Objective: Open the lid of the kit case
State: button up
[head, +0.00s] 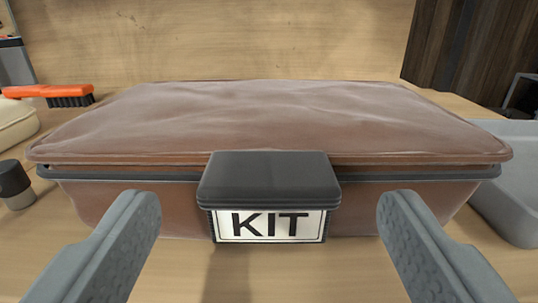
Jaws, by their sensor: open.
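The kit case (110,205) is brown with a dark band around its rim and stands on a wooden surface, its front facing me. Its brown lid (270,115) is down, with a thin gap showing along the front edge. A dark grey latch or handle block (269,180) sits at the front middle of the lid, above a white label reading KIT (269,226). My gripper (269,210) is open, with one grey finger on each side of the block. The fingers look apart from the case and hold nothing.
An orange brush with black bristles (50,94) lies at the back left. A cream item (15,122) and a small dark-capped container (15,183) stand left of the case. A grey bin (520,180) is close on the right. A wooden panel (220,40) stands behind.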

jog(key=shift+w, duration=0.75)
jog(key=shift+c, duration=0.3)
jog(key=c, duration=1.3)
jog(key=shift+w+r+g, duration=0.4)
jog(key=shift+r+g, duration=0.4)
jog(key=shift+r, duration=0.8)
jog(key=shift+w+r+g, duration=0.35)
jog(key=shift+r+g, duration=0.45)
jog(key=shift+r, duration=0.75)
jog(key=shift+w+r+g, duration=0.4)
jog(key=shift+r+g, duration=0.4)
jog(key=shift+r, duration=0.8)
jog(key=shift+c, duration=0.2)
jog(key=w+r, duration=0.3)
jog(key=r, duration=0.2)
jog(key=shift+w+r+g, duration=0.25)
jog(key=shift+w+g, duration=0.05)
jog(key=shift+w, duration=0.1)
